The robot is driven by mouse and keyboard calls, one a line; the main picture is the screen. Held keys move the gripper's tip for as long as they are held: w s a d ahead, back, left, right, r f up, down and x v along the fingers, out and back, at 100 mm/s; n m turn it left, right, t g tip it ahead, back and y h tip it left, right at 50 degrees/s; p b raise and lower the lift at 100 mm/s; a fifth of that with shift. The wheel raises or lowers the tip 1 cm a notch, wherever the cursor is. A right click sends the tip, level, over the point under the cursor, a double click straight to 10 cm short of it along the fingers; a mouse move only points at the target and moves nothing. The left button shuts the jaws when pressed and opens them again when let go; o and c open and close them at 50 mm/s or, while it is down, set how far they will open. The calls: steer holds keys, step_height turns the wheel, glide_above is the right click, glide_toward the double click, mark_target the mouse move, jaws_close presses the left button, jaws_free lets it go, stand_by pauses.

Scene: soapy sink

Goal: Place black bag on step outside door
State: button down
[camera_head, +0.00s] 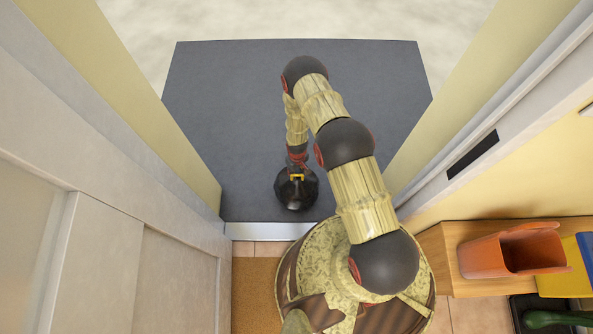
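The black bag (297,194) is a small, round, glossy dark shape with a yellow piece at its top. It appears over the near part of the dark grey step (220,130) outside the doorway, just beyond the threshold. My gripper (297,173) is directly above the bag and meets its top at the yellow piece. The fingers are too small and dark to tell whether they are closed on it. I cannot tell whether the bag rests on the step or hangs just above it.
A white threshold strip (280,231) crosses the doorway. A white panelled door (130,240) stands on the left. On the right, a wooden bench (450,262) holds an orange bin (512,254) and a yellow-and-blue box (570,262). A brown mat (254,290) lies inside. The step is otherwise bare.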

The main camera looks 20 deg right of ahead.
steer(key=shift+w+r, duration=0.2)
steer(key=shift+f, duration=0.2)
steer(key=c, duration=1.3)
jaws_free()
steer(key=shift+s, duration=0.15)
steer(key=shift+c, duration=0.2)
